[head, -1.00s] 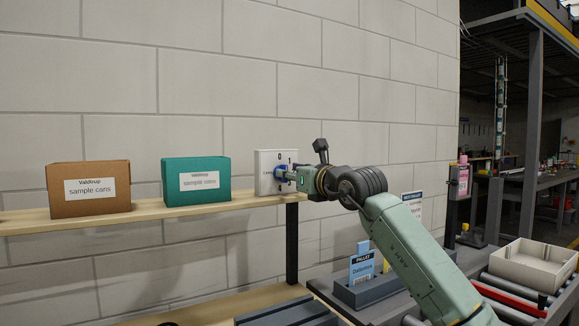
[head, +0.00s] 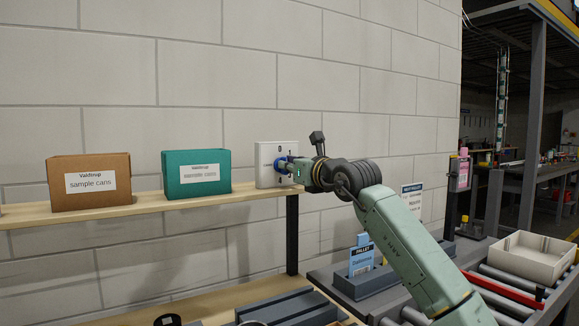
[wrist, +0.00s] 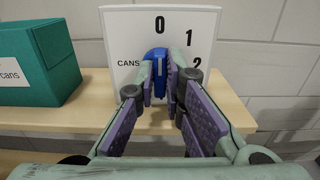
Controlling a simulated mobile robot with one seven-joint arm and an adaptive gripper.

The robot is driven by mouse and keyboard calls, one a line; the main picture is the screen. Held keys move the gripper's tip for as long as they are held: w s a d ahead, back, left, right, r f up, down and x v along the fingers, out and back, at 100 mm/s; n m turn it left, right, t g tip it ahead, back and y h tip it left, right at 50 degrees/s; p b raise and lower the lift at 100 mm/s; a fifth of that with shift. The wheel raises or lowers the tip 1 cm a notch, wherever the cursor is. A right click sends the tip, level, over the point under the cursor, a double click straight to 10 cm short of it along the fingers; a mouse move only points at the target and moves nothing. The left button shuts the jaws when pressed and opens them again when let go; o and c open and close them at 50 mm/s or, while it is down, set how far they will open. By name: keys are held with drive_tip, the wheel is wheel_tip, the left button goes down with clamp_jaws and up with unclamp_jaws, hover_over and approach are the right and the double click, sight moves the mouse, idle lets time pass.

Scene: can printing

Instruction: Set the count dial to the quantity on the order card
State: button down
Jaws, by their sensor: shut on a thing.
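My gripper (wrist: 161,78) is shut on the blue knob, fingers on both sides, and covers the lower part of the dial. In the head view a white card (head: 411,201) and a blue pallet card (head: 361,258) stand at right; I cannot read a quantity on either.
A brown box (head: 90,195) and a teal box (head: 197,185) labelled sample cans sit on the wooden shelf (head: 140,207) left of the dial. A roller conveyor with a cream tray (head: 532,256) lies at right, below my arm.

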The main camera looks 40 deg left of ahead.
drive_tip(key=shift+f+m+b, duration=0.1)
drive_tip(key=shift+m+b, duration=0.3)
drive_tip(key=m+b, duration=0.4)
drive_tip(key=m, duration=0.4)
drive_tip(key=m+b, duration=0.5)
drive_tip(key=m, duration=0.4)
drive_tip(key=m+b, duration=0.5)
drive_tip(key=m, duration=0.3)
drive_tip(key=shift+w+d+f+m, duration=0.1)
drive_tip(key=shift+w+f+m, duration=0.05)
drive_tip(key=shift+f+m, duration=0.2)
drive_tip(key=shift+m+b, duration=0.3)
drive_tip(key=shift+m, duration=0.05)
drive_tip(key=c, duration=1.7)
unclamp_jaws()
